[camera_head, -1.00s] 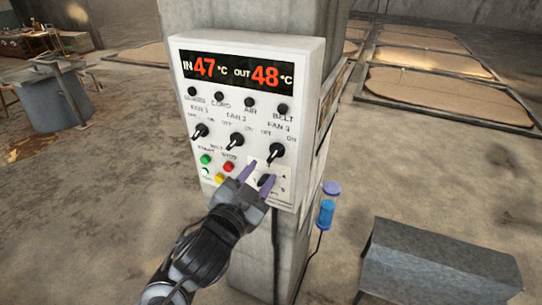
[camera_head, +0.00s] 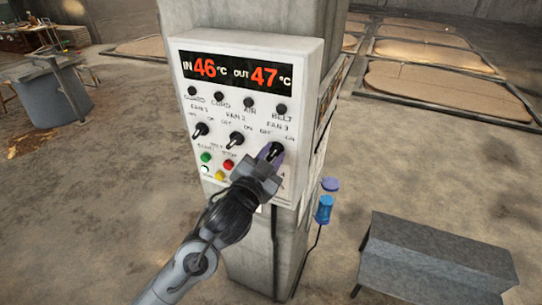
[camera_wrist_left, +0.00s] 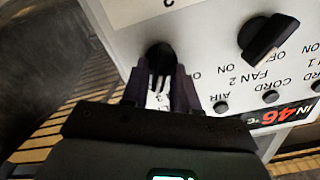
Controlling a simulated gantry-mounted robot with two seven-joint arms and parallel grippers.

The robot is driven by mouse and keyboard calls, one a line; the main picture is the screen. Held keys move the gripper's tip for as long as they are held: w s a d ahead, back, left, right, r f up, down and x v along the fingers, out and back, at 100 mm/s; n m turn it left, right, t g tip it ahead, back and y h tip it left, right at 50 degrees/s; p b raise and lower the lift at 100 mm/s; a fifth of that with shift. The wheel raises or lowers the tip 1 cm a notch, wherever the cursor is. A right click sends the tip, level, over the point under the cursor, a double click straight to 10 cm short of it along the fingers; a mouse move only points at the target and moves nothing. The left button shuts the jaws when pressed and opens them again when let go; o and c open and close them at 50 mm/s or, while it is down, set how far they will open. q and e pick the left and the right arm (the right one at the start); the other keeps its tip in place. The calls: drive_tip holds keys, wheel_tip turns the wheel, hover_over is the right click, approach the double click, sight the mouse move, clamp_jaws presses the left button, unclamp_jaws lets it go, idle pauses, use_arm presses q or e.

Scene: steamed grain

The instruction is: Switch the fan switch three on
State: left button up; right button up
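The fan 3 switch (camera_head: 275,150) is a black rotary knob on the right of the white control panel (camera_head: 310,75), below its FAN 3 label. OFF is printed to its left and ON to its right. My left gripper (camera_head: 270,158) is at this knob, its purple fingers partly hidden by the wrist. In the left wrist view the fingers (camera_wrist_left: 161,78) are apart, with the round black knob (camera_wrist_left: 160,52) between and just beyond their tips. Contact and the knob's exact angle cannot be told. My right gripper is not in view.
The fan 1 knob (camera_head: 200,130) and fan 2 knob (camera_head: 236,139) are to the left. Coloured buttons (camera_head: 229,165) sit below them. The panel hangs on a concrete pillar (camera_head: 250,262). A grey metal box (camera_head: 435,262) stands at the lower right.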

use_arm(q)
clamp_jaws()
drive_tip(key=shift+f+m+b, duration=0.15)
drive_tip(key=shift+m+b, duration=0.3)
drive_tip(key=shift+m, duration=0.75)
drive_tip(key=shift+o, duration=1.4)
unclamp_jaws()
drive_tip(key=shift+s, duration=0.1)
